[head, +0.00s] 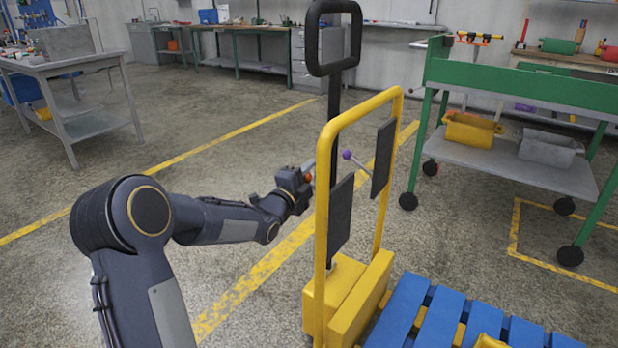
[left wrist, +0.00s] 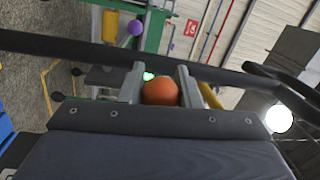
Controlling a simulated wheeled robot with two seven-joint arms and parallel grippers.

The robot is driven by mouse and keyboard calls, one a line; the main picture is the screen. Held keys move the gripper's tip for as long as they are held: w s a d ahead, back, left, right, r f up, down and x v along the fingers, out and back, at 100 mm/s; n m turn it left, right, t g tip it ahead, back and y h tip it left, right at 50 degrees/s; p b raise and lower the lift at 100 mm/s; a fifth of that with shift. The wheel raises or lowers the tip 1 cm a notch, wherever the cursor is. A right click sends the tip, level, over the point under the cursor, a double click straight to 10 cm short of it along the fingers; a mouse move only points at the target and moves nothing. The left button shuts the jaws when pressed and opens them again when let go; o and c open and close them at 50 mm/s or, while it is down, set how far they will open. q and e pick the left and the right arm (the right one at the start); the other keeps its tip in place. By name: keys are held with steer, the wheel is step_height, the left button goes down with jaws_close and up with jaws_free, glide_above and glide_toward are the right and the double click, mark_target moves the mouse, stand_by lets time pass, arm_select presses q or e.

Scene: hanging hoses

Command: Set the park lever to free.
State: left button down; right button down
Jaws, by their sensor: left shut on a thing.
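The yellow pallet truck (head: 330,200) stands upright in the middle of the head view. An orange lever knob (head: 308,177) is at the left side of its frame, and a purple knob (head: 347,155) on a thin rod is inside the frame. My left gripper (head: 306,172) is at the orange knob. In the left wrist view, the orange knob (left wrist: 160,92) sits between the two grey fingers (left wrist: 160,76), which are shut on it. The purple knob (left wrist: 135,27) is apart, farther off. Which knob is the park lever's is not labelled. My right gripper is out of view.
The truck's black handle (head: 333,70) rises behind the yellow frame, close to my gripper. Blue slats (head: 440,315) lie low at the front right. A green wheeled cart (head: 520,90) stands at the right.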

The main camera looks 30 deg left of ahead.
arm_select(q)
steer(key=shift+r, duration=0.15)
steer(key=c, duration=1.1)
jaws_free()
steer(key=shift+d, duration=0.1)
steer(key=shift+o, duration=0.2)
steer(key=s+p, duration=0.1)
steer(key=s, duration=0.6)
steer(key=shift+s+f, duration=0.4)
steer(key=shift+f, duration=0.05)
